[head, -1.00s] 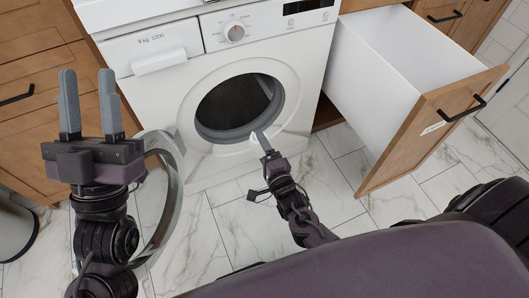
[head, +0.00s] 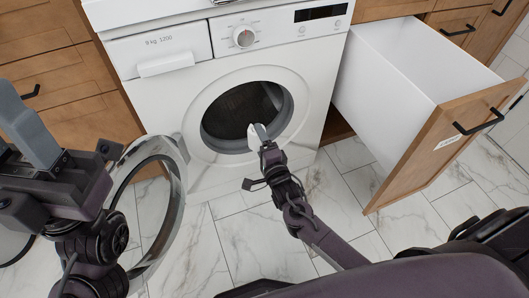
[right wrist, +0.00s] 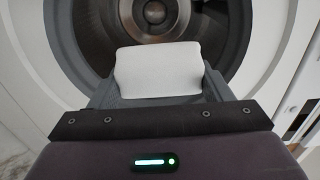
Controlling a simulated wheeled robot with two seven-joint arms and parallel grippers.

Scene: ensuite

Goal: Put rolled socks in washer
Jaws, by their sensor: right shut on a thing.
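The white washer (head: 180,105) stands ahead with its round door (head: 165,220) swung open to the left. Its dark drum opening (head: 228,112) is uncovered. My right gripper (head: 259,132) is at the lower right of the opening, shut on white rolled socks. In the right wrist view the rolled socks (right wrist: 158,71) are a white bundle between the fingers, in front of the drum (right wrist: 155,18). My left gripper (head: 25,125) is at the left edge of the head view, with its fingers apart and nothing seen between them.
An open, white-lined drawer (head: 400,75) with a wooden front (head: 440,160) juts out right of the washer. Wooden cabinets (head: 60,60) stand to the left. The marble-tiled floor (head: 235,250) is clear in front. The open door stands near my left arm.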

